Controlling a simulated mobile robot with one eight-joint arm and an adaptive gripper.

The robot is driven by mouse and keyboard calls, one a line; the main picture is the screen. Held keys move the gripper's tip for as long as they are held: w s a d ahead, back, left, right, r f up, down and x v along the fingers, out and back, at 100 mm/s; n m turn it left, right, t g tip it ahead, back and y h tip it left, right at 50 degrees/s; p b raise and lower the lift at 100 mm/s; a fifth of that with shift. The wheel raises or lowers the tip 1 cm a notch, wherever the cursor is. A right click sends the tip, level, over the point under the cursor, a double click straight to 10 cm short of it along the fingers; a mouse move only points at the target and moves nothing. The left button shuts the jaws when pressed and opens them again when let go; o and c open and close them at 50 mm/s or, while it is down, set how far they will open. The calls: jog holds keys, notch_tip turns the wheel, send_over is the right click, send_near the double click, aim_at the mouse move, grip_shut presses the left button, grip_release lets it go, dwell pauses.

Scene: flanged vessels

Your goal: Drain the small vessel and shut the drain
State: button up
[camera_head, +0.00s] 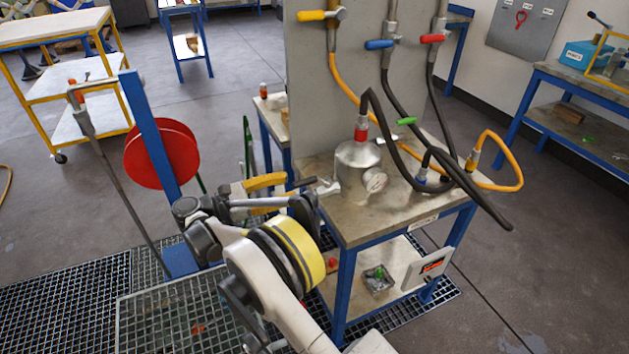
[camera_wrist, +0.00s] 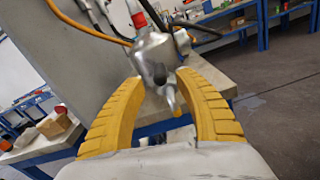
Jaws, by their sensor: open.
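The small metal vessel (camera_head: 357,168) stands on the bench top, with a red fitting and a black hose at its top. A short drain tap (camera_head: 328,188) sticks out low on its left side, with a dark lever (camera_head: 304,183) beside it. My gripper (camera_head: 288,190) is open, its yellow fingers to the left of the tap. In the wrist view the vessel (camera_wrist: 154,55) is ahead between the finger tips, and the drain spout (camera_wrist: 171,97) points toward my open gripper (camera_wrist: 160,88). I cannot tell whether the drain is open or shut.
The bench (camera_head: 375,222) has blue legs and a lower shelf. A grey panel (camera_head: 320,90) behind carries pipes with yellow, blue and red handles. Orange (camera_head: 508,187) and black hoses loop over the bench's right side. A red reel (camera_head: 165,155) on a blue post stands left of my arm.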

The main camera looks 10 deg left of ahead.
aim_at(315, 179)
jog(key=b+x, duration=0.2)
jog(key=x, duration=0.6)
jog(key=shift+w+d, duration=0.15)
jog(key=shift+c, duration=0.4)
grip_shut()
